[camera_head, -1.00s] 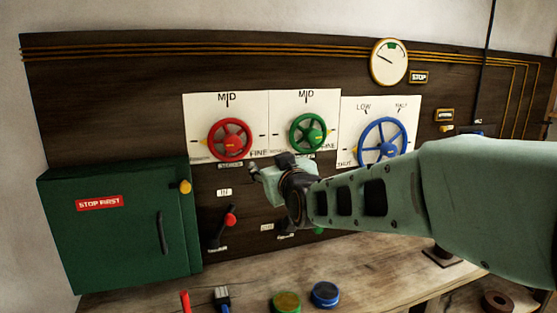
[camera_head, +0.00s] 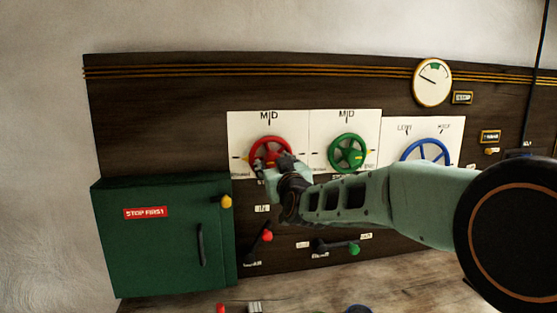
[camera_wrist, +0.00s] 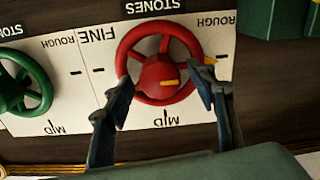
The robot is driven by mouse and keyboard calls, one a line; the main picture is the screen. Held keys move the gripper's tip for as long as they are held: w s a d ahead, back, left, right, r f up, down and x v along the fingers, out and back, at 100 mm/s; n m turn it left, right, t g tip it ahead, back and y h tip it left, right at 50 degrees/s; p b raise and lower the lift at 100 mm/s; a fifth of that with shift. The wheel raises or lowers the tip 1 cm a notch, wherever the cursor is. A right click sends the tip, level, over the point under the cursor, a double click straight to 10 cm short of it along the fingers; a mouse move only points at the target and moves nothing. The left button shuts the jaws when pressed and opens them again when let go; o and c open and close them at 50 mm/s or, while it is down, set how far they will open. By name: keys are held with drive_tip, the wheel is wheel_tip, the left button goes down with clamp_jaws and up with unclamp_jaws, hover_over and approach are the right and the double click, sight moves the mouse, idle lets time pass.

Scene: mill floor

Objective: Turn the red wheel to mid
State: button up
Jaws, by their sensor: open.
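The red wheel (camera_head: 270,141) is on a white plate marked MID at the top, on the dark panel. In the wrist view, which is upside down, the red wheel (camera_wrist: 157,70) shows whole, under a STONES label. Its yellow pointer (camera_wrist: 210,61) is at the ROUGH side, away from the MID mark (camera_wrist: 161,120). My gripper (camera_head: 273,167) is in front of the wheel's lower part in the head view. In the wrist view my gripper (camera_wrist: 163,84) is open, its fingers at opposite sides of the rim. Whether they touch it I cannot tell.
A green wheel (camera_head: 346,153) is close on the right, and a blue wheel (camera_head: 426,150) is farther right, partly behind my arm. A green cabinet (camera_head: 165,240) stands out at lower left. A red-knobbed lever (camera_head: 266,237) and a green-knobbed lever (camera_head: 354,249) are below.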

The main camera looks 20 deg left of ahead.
drive_tip(key=shift+x, duration=0.75)
drive_tip(key=c, duration=1.2)
drive_tip(key=shift+o, duration=0.2)
